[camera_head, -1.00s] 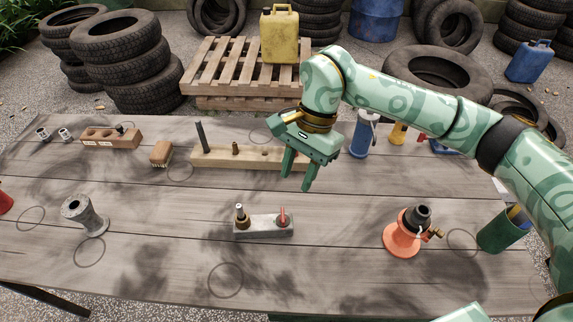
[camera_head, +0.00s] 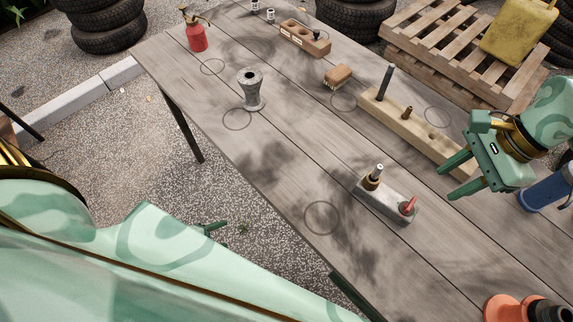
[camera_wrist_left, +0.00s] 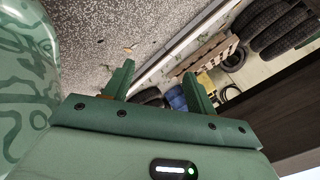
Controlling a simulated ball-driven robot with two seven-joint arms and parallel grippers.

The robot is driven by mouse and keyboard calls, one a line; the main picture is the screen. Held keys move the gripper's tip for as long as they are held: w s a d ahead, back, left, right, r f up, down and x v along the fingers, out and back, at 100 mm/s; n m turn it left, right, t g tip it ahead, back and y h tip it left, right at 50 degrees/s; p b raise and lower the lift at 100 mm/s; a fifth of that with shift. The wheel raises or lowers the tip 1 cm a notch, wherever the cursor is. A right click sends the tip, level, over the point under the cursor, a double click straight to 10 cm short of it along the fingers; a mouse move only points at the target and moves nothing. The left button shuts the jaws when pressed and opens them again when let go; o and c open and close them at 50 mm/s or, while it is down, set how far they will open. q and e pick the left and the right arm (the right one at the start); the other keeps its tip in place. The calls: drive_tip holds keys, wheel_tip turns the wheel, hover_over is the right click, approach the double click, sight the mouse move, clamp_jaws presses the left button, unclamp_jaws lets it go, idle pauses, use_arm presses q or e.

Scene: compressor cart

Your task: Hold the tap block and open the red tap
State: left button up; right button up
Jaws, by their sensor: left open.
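The tap block (camera_head: 377,199) is a grey bar lying on the wooden table. A brass fitting with a pale-tipped post stands at its left end, and the red tap (camera_head: 408,206) at its right end. My right gripper (camera_head: 451,181) hangs over the table, right of the block and apart from it, with its fingers spread and empty. My left arm fills the lower left of the head view; its gripper is mostly hidden there. In the left wrist view my left gripper (camera_wrist_left: 159,70) is open and empty, with gravel beyond it.
A wooden rail (camera_head: 430,135) with pegs lies behind the block. An orange-based part (camera_head: 505,308) is at lower right. Bare table lies left of the block.

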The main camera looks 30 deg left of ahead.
sight(364, 181)
use_arm(q)
drive_tip(key=w+d+r+m+t+h, duration=0.1)
drive_tip(key=w+d+r+m+h, duration=0.3)
drive_tip(key=r, duration=0.4)
drive_tip(key=w+d+r+m+t+h, duration=0.1)
drive_tip(key=w+r+m+t+h, duration=0.15)
drive_tip(key=r+m, duration=0.4)
drive_tip(key=s+d+r+m+g+h, duration=0.1)
drive_tip(key=d+r+m+g+h, duration=0.15)
drive_tip(key=r+m+h, duration=0.35)
drive_tip(key=s+d+r+m+g+h, duration=0.1)
drive_tip(key=d+r+m+g+h, duration=0.15)
drive_tip(key=r+m, duration=0.35)
drive_tip(key=w+d+m, duration=0.2)
drive_tip(key=m, duration=0.1)
drive_tip(key=w+d+r+m+y, duration=0.1)
drive_tip(key=w+m, duration=0.2)
drive_tip(key=m, duration=0.1)
drive_tip(key=w+d+m, duration=0.2)
drive_tip(key=w+m, duration=0.1)
drive_tip(key=shift+w+d+r+m+t+y, duration=0.25)
drive_tip(key=shift+d+r+m+t+y, duration=0.1)
drive_tip(key=shift+y, duration=0.05)
drive_tip(key=shift+w+m, duration=0.25)
drive_tip(key=shift+m, duration=0.05)
drive_tip(key=x, duration=1.6)
drive_tip(key=shift+w+d+f, duration=0.15)
drive_tip(key=shift+f, duration=0.05)
drive_tip(key=shift+c, duration=0.4)
